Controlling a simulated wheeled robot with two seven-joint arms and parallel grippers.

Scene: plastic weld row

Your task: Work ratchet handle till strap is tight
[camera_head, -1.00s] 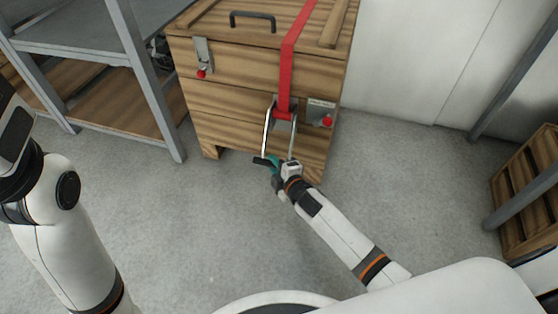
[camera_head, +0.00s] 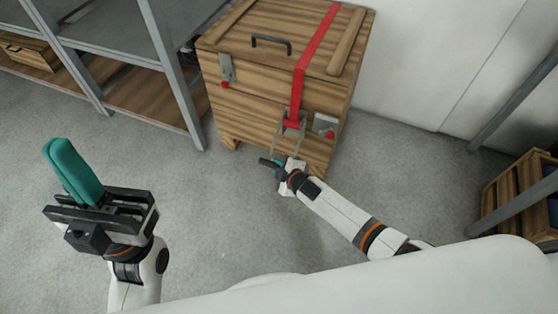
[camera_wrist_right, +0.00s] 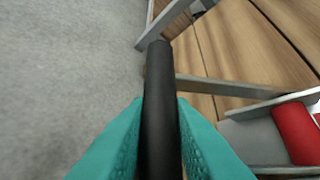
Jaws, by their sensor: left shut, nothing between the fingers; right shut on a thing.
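A red strap (camera_head: 307,68) runs over the lid and down the front of a wooden crate (camera_head: 266,110) into a metal ratchet (camera_head: 291,130). The ratchet handle's side arms point down and outward. Its black grip bar (camera_head: 266,162) sticks out left of my right gripper (camera_head: 280,166). In the right wrist view the teal fingers of my right gripper are on both sides of the black bar (camera_wrist_right: 160,110), and red strap (camera_wrist_right: 297,133) shows at the right. My left gripper (camera_head: 72,172) is shut and empty, raised at the left, away from the crate.
The crate has a black lid handle (camera_head: 271,43) and metal latches with red knobs, one at the left (camera_head: 226,70) and one at the right (camera_head: 325,125). A metal shelf (camera_head: 168,75) stands close on its left. Another wooden crate (camera_head: 515,190) is at the far right. The floor in front is clear.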

